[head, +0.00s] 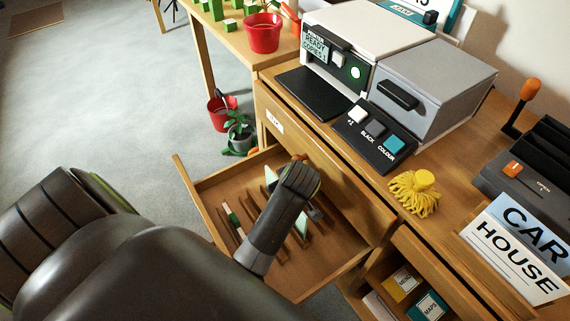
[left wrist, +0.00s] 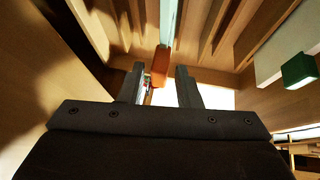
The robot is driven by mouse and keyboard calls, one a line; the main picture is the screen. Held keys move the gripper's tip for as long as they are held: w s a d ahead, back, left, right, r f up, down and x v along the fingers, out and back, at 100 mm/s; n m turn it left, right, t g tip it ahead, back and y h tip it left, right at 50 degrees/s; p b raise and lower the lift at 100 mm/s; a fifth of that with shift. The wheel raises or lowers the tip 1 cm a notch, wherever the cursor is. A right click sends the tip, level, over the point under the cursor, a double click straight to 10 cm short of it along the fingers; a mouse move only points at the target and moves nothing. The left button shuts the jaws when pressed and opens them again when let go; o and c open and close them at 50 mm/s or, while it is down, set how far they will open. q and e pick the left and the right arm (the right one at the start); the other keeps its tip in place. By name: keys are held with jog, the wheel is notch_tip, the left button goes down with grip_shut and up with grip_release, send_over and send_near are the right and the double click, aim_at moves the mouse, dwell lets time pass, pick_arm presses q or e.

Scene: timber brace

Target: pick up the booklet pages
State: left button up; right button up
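I cannot make out anything that is clearly the booklet pages. An open wooden drawer (head: 330,270) with upright dividers and thin pale and green-edged pieces (head: 233,222) is below the desk top. My left gripper (head: 314,212) is over this drawer; its own wrist hides much of it in the head view. In the left wrist view its two fingers (left wrist: 160,85) are apart, with an orange-brown piece (left wrist: 160,65) at the tips and a gap beside it. A light blue strip (left wrist: 168,20) runs up beyond that piece. My right gripper is not in view.
A copier (head: 430,85) with a black button panel (head: 374,134), a yellow tassel (head: 414,193) and CAR and HOUSE cards (head: 515,250) are on the desk. A lower drawer holds MENU (head: 402,284) and MAPS (head: 430,305) items. A potted plant (head: 239,130) stands on the floor.

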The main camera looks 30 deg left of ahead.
pick_arm(q)
grip_shut()
jog(key=shift+r, duration=0.15)
dwell(0.4)
